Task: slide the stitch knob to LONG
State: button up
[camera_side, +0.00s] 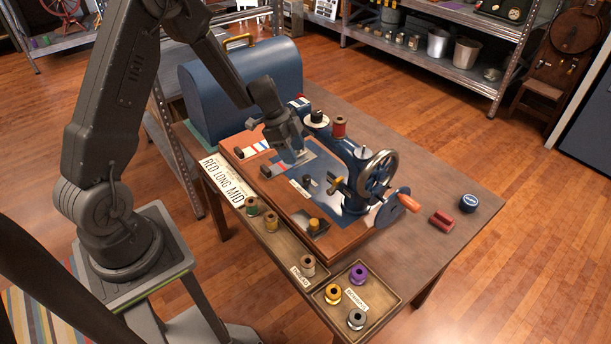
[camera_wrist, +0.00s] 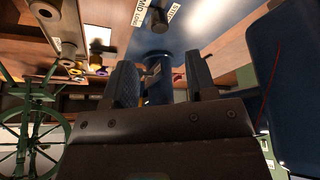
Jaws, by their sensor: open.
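The blue sewing machine (camera_side: 345,160) stands on a wooden base on the table. Two small dark knobs sit on the base's left side, one by a red and white strip (camera_side: 250,149) and one nearer the front (camera_side: 266,171); I cannot tell from this view which is the stitch knob. In the wrist view a dark round knob (camera_wrist: 160,21) stands beside a label reading MID and LONG (camera_wrist: 140,12) and a STITCH label (camera_wrist: 173,11). Its exact setting is unclear. My gripper (camera_side: 290,157) is over the base, open and empty, its fingers (camera_wrist: 160,75) apart below the knob in that picture.
A blue domed case (camera_side: 240,85) stands behind the base at left. A card reading RED LONG MID (camera_side: 226,180) lies along the left edge. The handwheel (camera_side: 377,174) is right of my gripper. A red block (camera_side: 441,220) lies farther right.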

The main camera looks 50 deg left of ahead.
aim_at(306, 177)
jog(key=x, duration=0.9)
jog(key=shift+c, duration=0.2)
grip_shut()
jog(key=shift+d, duration=0.15)
